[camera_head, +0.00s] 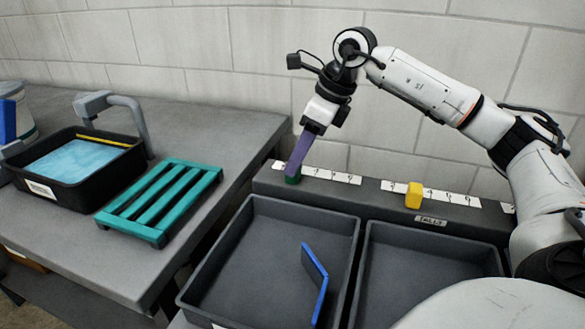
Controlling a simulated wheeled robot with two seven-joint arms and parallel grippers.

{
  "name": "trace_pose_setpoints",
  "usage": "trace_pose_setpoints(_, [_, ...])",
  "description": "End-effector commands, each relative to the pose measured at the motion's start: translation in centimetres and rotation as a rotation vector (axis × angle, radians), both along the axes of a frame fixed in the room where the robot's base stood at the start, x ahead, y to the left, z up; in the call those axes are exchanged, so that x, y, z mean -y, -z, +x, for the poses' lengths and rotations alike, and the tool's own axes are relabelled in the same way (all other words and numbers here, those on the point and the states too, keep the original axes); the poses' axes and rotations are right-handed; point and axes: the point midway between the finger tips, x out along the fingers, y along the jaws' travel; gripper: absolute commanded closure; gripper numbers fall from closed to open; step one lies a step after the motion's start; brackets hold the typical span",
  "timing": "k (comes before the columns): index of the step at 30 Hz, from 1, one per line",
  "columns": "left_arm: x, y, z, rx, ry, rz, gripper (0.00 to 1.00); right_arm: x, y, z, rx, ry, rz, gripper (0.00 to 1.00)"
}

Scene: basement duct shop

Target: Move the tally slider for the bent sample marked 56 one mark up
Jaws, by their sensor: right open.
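The dark tally rail (366,188) runs along the wall behind two trays, with white numbered scale strips on its top. A blue bent plate (315,283) stands in the left tray. No mark 56 is readable. My left gripper is not in view.
The left tray (197,276) holds the blue plate; the right tray (367,275) looks empty where visible. On the bench at left are a teal slatted rack (160,198) and a black basin (104,183) of light-blue liquid with a grey spout. The block wall stands close behind the rail.

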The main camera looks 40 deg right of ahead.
Motion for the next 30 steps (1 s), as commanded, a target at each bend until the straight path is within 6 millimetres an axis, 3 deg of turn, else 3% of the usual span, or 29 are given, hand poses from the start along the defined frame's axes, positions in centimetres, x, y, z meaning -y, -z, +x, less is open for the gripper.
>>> trace_pose_setpoints(6, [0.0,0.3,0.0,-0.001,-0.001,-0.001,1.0,-0.6,2.8,1.0,0.0,0.0,0.001,0.5])
trace_pose_setpoints(18, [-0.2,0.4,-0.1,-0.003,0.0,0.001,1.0,-0.7,3.5,1.3,0.001,0.0,0.0,0.5])
trace_pose_setpoints(27, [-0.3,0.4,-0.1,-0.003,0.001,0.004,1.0,-0.7,3.5,1.3,0.001,0.0,0.0,1.0])
trace_pose_setpoints(30, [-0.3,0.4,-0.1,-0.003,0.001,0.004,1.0,-0.7,3.5,1.3,0.001,-0.001,-0.001,1.0])
